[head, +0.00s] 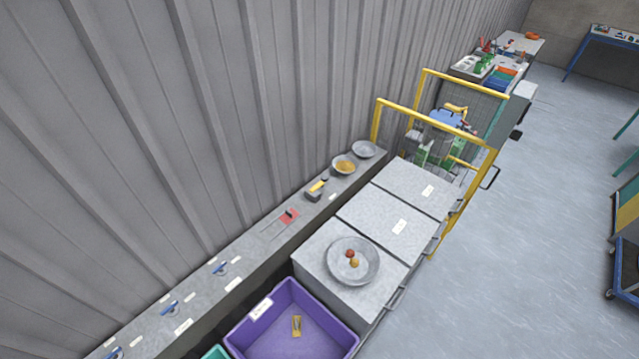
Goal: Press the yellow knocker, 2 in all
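On the shelf along the wall, a dark grey block with a yellow top part (317,186) stands left of the bowls; it looks like the yellow knocker, but it is too small to be sure. My gripper is not in view, and nothing is seen touching either yellow thing.
The shelf also carries a bowl of yellow powder (344,167), an empty-looking bowl (364,149), a red item (289,215) and several blue-handled items. A plate (335,275) with red and orange balls sits on the near cabinet. The purple bin (252,331) stands beside it. Yellow rails (467,94) rise beyond.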

